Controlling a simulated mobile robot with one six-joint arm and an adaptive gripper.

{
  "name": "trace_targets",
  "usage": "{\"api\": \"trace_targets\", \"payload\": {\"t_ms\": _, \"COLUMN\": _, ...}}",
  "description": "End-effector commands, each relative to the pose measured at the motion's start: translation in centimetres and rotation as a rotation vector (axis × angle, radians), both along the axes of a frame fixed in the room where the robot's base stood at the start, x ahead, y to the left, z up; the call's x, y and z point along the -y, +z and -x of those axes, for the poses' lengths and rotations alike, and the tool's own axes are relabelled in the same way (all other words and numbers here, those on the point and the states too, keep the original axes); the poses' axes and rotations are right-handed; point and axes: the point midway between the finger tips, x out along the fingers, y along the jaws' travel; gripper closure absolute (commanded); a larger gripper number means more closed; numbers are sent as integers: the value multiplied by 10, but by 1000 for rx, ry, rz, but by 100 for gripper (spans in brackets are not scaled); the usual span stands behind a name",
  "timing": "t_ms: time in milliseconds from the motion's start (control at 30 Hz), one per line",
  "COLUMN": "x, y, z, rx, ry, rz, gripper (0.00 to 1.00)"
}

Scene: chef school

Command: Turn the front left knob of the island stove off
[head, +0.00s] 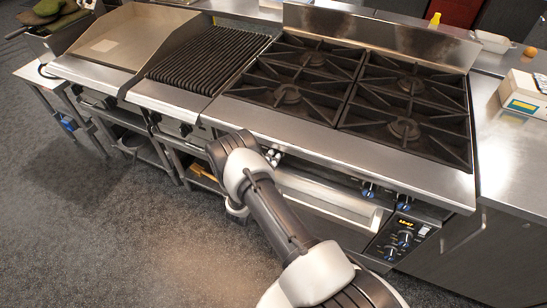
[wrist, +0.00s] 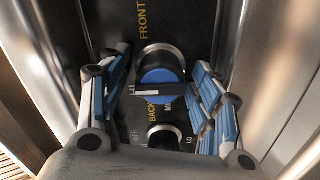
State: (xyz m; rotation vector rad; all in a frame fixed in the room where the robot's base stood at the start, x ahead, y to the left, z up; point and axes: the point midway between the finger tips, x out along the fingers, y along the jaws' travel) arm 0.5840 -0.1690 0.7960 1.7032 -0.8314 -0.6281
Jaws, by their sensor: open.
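The stove (head: 300,127) has open burners with black grates and a steel front rail. In the wrist view, a round knob (wrist: 160,78) with a blue face and a dark bar lying nearly crosswise sits on the black control panel (wrist: 115,22). The word FRONT is printed above it and BACK just below it. My gripper (wrist: 162,68) is open, with one blue-padded finger on each side of this knob. I cannot tell whether the pads touch it. In the head view my forearm hides the gripper and this knob.
A second knob (wrist: 165,134) sits just below, between the finger bases. Other blue knobs (head: 369,190) are farther right, beside an oven control panel (head: 400,236). A black grill (head: 208,58) adjoins the burners. Steel edges flank the control panel closely in the wrist view.

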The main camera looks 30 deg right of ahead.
Motion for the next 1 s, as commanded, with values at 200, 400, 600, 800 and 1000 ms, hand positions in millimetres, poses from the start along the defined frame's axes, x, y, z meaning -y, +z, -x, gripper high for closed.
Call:
{"api": "trace_targets", "payload": {"t_ms": 200, "x": -9, "y": -1, "z": 6, "rx": -2, "ry": 2, "rz": -1, "gripper": 42}}
{"api": "trace_targets", "payload": {"t_ms": 400, "x": -41, "y": -1, "z": 29, "rx": -3, "ry": 7, "rz": 1, "gripper": 42}}
{"api": "trace_targets", "payload": {"t_ms": 600, "x": -73, "y": 0, "z": 55, "rx": -2, "ry": 5, "rz": 1, "gripper": 42}}
{"api": "trace_targets", "payload": {"t_ms": 800, "x": -91, "y": 0, "z": 70, "rx": 0, "ry": 2, "rz": 1, "gripper": 42}}
{"api": "trace_targets", "payload": {"t_ms": 1000, "x": -95, "y": 0, "z": 74, "rx": 0, "ry": 0, "rz": 0, "gripper": 42}}
